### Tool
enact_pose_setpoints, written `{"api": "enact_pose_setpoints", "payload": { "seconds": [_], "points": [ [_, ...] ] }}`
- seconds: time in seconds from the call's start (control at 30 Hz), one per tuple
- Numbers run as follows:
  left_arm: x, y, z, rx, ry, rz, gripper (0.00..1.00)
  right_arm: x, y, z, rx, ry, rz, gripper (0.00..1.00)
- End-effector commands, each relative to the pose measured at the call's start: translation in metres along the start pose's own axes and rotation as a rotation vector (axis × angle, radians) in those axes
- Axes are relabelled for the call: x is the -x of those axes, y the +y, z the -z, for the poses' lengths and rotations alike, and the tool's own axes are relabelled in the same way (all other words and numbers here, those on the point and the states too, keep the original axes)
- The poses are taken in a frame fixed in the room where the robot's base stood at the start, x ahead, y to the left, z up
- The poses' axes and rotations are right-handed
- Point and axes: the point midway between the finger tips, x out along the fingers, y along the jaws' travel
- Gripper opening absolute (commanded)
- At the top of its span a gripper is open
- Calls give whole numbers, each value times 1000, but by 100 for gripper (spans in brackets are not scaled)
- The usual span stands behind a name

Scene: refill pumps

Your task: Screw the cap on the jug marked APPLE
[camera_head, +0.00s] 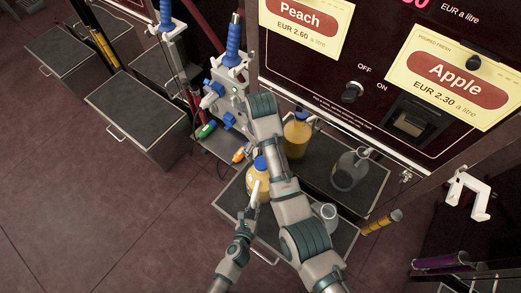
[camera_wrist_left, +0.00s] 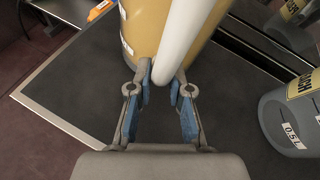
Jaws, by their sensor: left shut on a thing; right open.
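A jug of yellow juice (camera_head: 257,182) with a white handle stands on the dark front platform. A blue cap (camera_head: 261,163) sits at its top; I cannot tell whether it is screwed tight. No APPLE mark is readable on it. My left gripper (camera_head: 251,208) is shut on the white handle (camera_wrist_left: 178,40), its blue pads (camera_wrist_left: 165,100) on either side of the handle's lower end in the left wrist view. My right gripper (camera_head: 219,108) is open, beyond and left of the jug, near the blue-handled pumps. My right forearm passes close to the jug's right side.
Another yellow jug (camera_head: 296,136) and a grey jug (camera_head: 350,170) stand on the rear platform. A clear vessel (camera_head: 325,213) stands right of the held jug. An orange tool (camera_head: 240,154) lies behind it. The dispenser panel (camera_head: 335,75) rises behind.

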Motion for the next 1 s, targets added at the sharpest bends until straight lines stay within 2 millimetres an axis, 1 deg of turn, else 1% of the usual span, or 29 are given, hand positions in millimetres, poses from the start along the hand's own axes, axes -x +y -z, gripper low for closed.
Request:
{"api": "enact_pose_setpoints", "payload": {
  "seconds": [0.03,0.17,0.2,0.27,0.3,0.57,0.67,0.77,0.87,1.0],
  "points": [
    [1,-2,3,4,5,3,0,-1,0,0,0,1,-1,80],
    [1,-1,3,5,5,3,0,-1,0,0,0,1,-1,80],
    [1,-1,3,5,5,3,29,-1,0,0,0,1,-1,80],
    [0,-1,3,4,4,2,44,-1,0,0,0,0,-1,80],
    [0,-1,2,3,4,2,48,-1,0,0,0,0,-1,80],
    [1,0,1,1,1,0,48,0,0,0,0,0,0,80],
    [5,0,0,1,0,0,48,0,0,0,0,0,0,80],
    [18,1,2,-1,0,-1,48,0,0,0,0,0,0,80],
    [38,1,2,0,1,1,48,0,0,0,0,0,0,80],
    [70,0,2,2,3,2,48,0,0,0,0,0,0,80]
  ]
}}
